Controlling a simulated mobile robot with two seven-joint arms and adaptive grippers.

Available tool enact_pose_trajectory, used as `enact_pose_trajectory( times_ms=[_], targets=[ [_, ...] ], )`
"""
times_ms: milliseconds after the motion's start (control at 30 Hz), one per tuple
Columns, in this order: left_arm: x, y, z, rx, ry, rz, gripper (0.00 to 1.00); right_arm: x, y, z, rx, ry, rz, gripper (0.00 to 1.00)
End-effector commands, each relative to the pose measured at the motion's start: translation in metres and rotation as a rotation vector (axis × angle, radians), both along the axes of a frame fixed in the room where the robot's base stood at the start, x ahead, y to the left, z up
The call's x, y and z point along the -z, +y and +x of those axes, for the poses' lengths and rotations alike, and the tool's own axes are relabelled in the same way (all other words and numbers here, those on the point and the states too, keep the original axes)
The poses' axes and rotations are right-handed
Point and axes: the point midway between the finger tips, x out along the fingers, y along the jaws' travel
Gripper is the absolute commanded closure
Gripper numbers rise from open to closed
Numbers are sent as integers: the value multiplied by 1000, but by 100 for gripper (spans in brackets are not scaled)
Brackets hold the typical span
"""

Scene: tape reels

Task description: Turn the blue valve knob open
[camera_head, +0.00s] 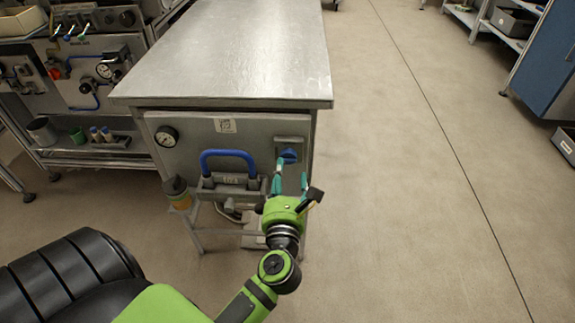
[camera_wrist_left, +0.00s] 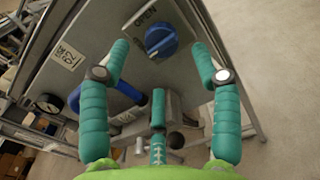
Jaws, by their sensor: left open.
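The blue valve knob (camera_head: 289,155) is on the right part of the grey front panel, below the metal table top. In the left wrist view the knob (camera_wrist_left: 161,41) shows near the top middle, beside a plate marked OPEN (camera_wrist_left: 146,14). My left gripper (camera_head: 290,163) points up at the panel with its teal fingers spread. In the left wrist view the fingers (camera_wrist_left: 161,58) stand apart with the knob beyond and between their tips. I cannot tell whether a finger touches it. The right gripper is out of view.
A blue lever handle (camera_head: 227,153) sticks out left of the knob. A gauge (camera_head: 166,136) and an amber-based jar (camera_head: 177,193) are further left. The metal table top (camera_head: 235,45) overhangs the panel. The floor (camera_head: 400,200) to the right is clear.

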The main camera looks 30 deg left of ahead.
Motion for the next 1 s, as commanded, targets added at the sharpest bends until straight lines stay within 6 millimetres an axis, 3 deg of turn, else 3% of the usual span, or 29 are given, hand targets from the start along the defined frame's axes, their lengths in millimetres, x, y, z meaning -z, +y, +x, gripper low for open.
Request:
enact_pose_trajectory(
  times_ms=[300,667,767,800,833,1000],
  targets=[
    [-1,23,39,3,0,6,36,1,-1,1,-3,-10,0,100],
    [-1,26,44,3,1,7,36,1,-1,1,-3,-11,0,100],
    [-1,26,44,3,1,7,72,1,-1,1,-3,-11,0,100],
    [-1,26,44,3,1,7,88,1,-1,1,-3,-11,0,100],
    [-1,26,44,3,1,7,92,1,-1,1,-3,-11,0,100],
    [-1,26,44,4,1,9,92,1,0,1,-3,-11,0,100]
  ],
)
